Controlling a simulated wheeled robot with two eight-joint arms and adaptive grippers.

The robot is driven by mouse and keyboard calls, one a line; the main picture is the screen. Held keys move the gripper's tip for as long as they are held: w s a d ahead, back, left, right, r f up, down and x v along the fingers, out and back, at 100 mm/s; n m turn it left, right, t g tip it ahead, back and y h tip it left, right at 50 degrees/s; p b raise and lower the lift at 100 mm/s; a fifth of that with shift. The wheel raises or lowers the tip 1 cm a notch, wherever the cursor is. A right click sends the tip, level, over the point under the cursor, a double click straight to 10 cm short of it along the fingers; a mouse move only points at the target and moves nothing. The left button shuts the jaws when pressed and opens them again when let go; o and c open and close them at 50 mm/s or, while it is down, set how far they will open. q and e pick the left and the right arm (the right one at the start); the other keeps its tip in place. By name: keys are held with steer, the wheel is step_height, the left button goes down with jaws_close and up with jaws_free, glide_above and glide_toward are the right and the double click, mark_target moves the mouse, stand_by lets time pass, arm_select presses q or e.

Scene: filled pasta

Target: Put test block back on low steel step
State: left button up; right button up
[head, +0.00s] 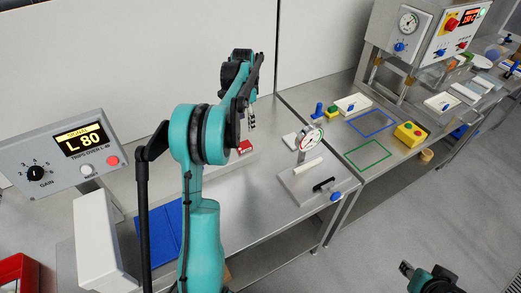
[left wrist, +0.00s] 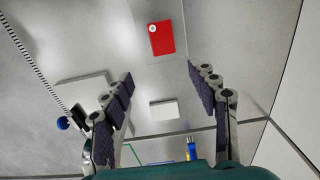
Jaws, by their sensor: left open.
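A red block with a small white round spot (left wrist: 161,38) appears to be the test block. In the head view it shows as a small red-and-white piece (head: 246,148). It appears to rest near the end of a low pale steel step (left wrist: 140,20), whose side also shows in the head view (head: 219,168). My left gripper (left wrist: 159,76) is open and empty above the bench, its fingers either side of the block's line, with the block beyond the tips. It also shows in the head view (head: 250,122). My right gripper (head: 405,268) shows at the bottom right, its jaw state unclear.
A dial gauge (head: 311,138) stands on a grey plate right of the block. A white square block (left wrist: 164,109) lies nearby. A display box (head: 65,150) and blue mat (head: 170,235) are at left. The second bench holds a yellow button box (head: 409,134).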

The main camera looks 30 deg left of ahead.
arm_select(q)
steer(key=s+d+r+n+t, duration=0.1)
steer(key=s+d+r, duration=0.3)
steer(key=d, duration=0.5)
steer(key=s+d+r+n+t, duration=0.1)
steer(key=s+d+r+t, duration=0.1)
steer(key=s+d+r, duration=0.45)
steer(key=s+d+f+n+t, duration=0.1)
steer(key=s+d+f+t, duration=0.1)
steer(key=s+d, duration=0.5)
steer(key=s+d+f+n+t, duration=0.2)
steer(key=s+d+f, duration=0.3)
steer(key=s+d, duration=0.2)
steer(key=shift+d, duration=0.4)
steer(key=shift+f, duration=0.15)
